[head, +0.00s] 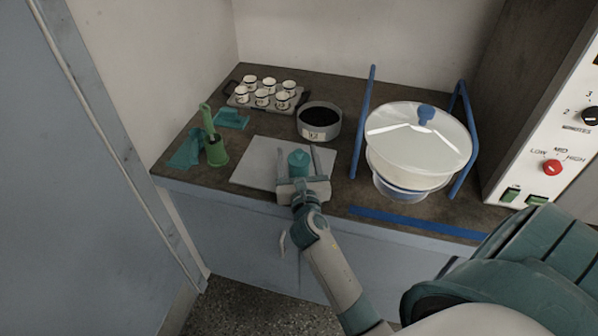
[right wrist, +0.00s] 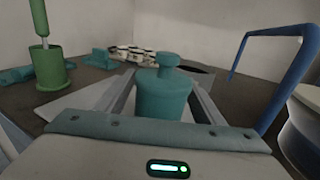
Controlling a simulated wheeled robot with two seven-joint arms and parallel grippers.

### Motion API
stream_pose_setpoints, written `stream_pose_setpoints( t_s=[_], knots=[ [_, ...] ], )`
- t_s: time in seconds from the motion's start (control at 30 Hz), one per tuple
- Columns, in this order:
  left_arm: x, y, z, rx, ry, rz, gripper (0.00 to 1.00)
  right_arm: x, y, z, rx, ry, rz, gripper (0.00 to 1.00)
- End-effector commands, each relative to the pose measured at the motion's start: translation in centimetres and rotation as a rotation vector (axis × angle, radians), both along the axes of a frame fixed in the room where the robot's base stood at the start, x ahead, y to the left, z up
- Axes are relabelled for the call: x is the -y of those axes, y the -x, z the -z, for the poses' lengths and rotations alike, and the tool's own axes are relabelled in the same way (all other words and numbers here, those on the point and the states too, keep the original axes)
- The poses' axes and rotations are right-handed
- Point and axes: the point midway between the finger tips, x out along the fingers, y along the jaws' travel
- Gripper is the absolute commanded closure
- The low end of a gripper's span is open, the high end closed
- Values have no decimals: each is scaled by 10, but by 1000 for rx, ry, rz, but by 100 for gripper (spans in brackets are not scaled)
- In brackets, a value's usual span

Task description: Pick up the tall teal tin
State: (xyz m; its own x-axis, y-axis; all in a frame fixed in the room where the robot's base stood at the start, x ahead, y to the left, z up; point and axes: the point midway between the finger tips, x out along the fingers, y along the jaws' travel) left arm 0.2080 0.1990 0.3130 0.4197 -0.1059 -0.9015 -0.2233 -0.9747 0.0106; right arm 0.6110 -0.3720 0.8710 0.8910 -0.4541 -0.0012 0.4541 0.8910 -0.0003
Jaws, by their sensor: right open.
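The tall teal tin (head: 299,160) stands upright on a pale grey sheet near the front of the counter. It has a narrower knob-like top, clearer in the right wrist view (right wrist: 164,93). My right gripper (head: 298,155) is open, with one finger on each side of the tin. In the right wrist view the fingers (right wrist: 163,95) run along both sides of the tin. I cannot tell whether either finger touches it. The tin's lower part is hidden behind the gripper body. My left gripper is not in view.
A green cup (head: 217,153) with a tool and teal cloths (head: 187,150) are to the left. Behind are a tray of small cups (head: 238,101) and a grey round sieve (head: 320,133). A white-lidded bowl (head: 419,150) between blue bars (head: 362,120) stands right.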

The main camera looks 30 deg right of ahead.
Motion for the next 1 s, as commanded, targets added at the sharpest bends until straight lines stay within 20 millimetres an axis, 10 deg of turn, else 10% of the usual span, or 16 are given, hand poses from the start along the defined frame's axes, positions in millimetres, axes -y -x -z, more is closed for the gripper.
stream_pose_setpoints(
  t_s=[0.37, 0.6, 1.0],
  knots=[
    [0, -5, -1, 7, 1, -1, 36, 0, 0, 0, 0, 0, 0, 38],
    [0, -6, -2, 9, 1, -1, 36, 0, 0, 0, 0, 0, 0, 83],
    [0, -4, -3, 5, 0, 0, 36, 0, 0, -9, 4, 2, 0, 83]
  ],
)
